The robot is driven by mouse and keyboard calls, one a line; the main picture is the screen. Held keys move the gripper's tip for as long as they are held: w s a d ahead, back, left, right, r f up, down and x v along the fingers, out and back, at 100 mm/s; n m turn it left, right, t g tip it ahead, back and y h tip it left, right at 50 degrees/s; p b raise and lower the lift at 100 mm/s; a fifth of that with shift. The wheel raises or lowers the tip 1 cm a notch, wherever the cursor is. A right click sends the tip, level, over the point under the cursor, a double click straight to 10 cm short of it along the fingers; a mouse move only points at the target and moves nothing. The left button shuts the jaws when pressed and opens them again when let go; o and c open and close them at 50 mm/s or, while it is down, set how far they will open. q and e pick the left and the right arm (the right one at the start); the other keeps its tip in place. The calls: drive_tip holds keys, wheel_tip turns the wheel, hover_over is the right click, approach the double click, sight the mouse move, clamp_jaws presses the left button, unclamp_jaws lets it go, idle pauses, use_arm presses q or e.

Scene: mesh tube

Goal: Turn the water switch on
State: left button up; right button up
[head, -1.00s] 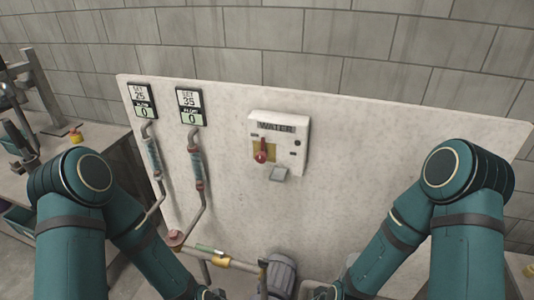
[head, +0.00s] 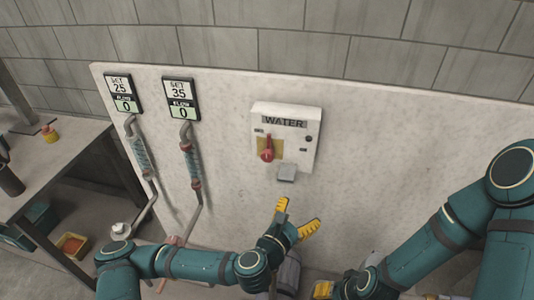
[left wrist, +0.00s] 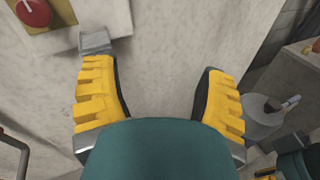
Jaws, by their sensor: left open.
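The water switch box (head: 285,136) is a white box labelled WATER on the pale panel. Its red handle (head: 266,149) sits on a yellow plate and points upward. In the left wrist view the red handle (left wrist: 33,12) shows at the top left, partly cut off. My left gripper (head: 297,214) has yellow fingers, is open and empty, and is below and slightly right of the box, apart from the handle. My right gripper (head: 323,290) shows only as a bit of yellow at the bottom edge; its jaws cannot be made out.
A grey tab (head: 286,173) hangs under the box, close above my left fingers. Two meters with pipes (head: 182,98) stand to the left on the panel (head: 400,150). A motor (head: 288,272) is below. The panel right of the box is clear.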

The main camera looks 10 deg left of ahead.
sight(266, 158)
use_arm(q)
drive_tip(key=w+a+r+n+t+y, duration=0.1)
drive_tip(key=a+r+n+y, duration=0.1)
drive_tip(key=a+n+y, duration=0.3)
drive_tip(key=w+a+r+n+t+y, duration=0.2)
drive_tip(key=a+n, duration=0.2)
drive_tip(key=a, duration=0.3)
drive_tip(key=w+b, duration=0.2)
drive_tip(key=w, duration=1.1)
drive_tip(key=shift+w+d+f+b, duration=0.1)
drive_tip(key=shift+w+f+b, duration=0.05)
drive_tip(key=shift+w+b, duration=0.25)
use_arm(e)
drive_tip(key=x, duration=0.3)
drive_tip(key=shift+s+d, duration=0.15)
drive_tip(key=shift+s, duration=0.05)
use_arm(q)
drive_tip(key=shift+s, duration=0.1)
drive_tip(key=c, duration=1.2)
